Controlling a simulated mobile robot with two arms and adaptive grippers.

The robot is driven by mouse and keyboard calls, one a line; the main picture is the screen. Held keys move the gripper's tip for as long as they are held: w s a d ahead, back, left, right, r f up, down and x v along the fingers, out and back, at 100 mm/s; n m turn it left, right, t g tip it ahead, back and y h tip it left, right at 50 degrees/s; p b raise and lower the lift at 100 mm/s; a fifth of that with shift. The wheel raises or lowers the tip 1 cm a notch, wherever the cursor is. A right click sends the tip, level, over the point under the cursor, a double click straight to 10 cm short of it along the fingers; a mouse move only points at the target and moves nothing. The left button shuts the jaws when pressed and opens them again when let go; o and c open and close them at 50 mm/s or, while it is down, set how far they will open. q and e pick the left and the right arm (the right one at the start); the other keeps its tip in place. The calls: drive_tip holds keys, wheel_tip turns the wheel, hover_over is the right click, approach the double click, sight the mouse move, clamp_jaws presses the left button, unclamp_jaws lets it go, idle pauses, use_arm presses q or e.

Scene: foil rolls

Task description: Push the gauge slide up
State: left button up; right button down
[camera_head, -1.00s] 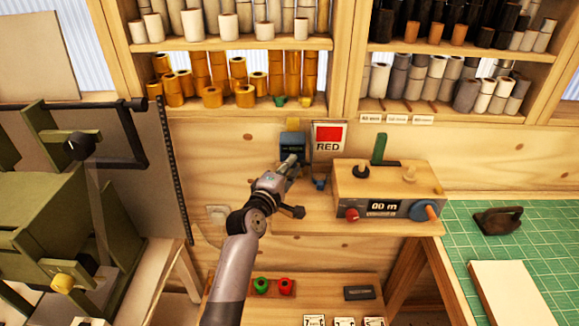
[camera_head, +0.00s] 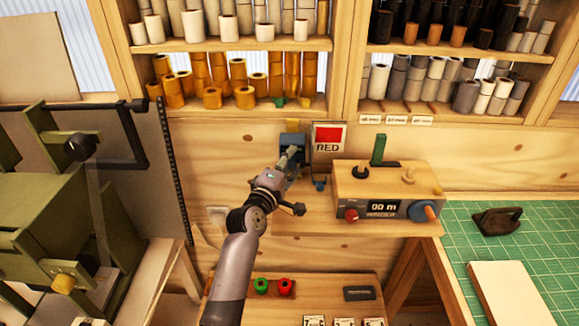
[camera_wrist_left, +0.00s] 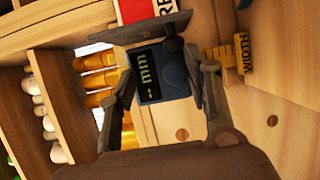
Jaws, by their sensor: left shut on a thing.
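The gauge slide is a dark blue box (camera_head: 291,139) on the back wall, left of the red card. My left gripper (camera_head: 290,157) reaches up to it from below and partly covers its front. In the left wrist view the blue box (camera_wrist_left: 174,82) shows a display reading dashes and "mm". The left gripper's fingers (camera_wrist_left: 168,84) lie on both sides of the box, shut on it. A yellow "WIDTH" tag (camera_wrist_left: 243,54) is beside the gauge in that view. My right gripper is not in view.
A red "RED" card (camera_head: 329,136) hangs just right of the gauge. A wooden counter box (camera_head: 388,182) with knobs stands on the ledge to the right. Shelves of rolls (camera_head: 243,98) are above. A green machine (camera_head: 50,220) fills the left.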

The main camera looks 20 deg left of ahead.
use_arm(q)
drive_tip(key=shift+o, duration=0.7)
drive_tip(key=shift+w+r+t, duration=0.1)
drive_tip(key=shift+r+t, duration=0.2)
drive_tip(key=shift+r, duration=0.4)
drive_tip(key=shift+f, duration=0.1)
drive_tip(key=s+a+p, duration=0.2)
drive_tip(key=s+p, duration=0.2)
drive_tip(key=s, duration=1.6)
drive_tip(key=shift+f, duration=0.4)
drive_tip(key=shift+s, duration=0.1)
drive_tip(key=shift+p, duration=0.3)
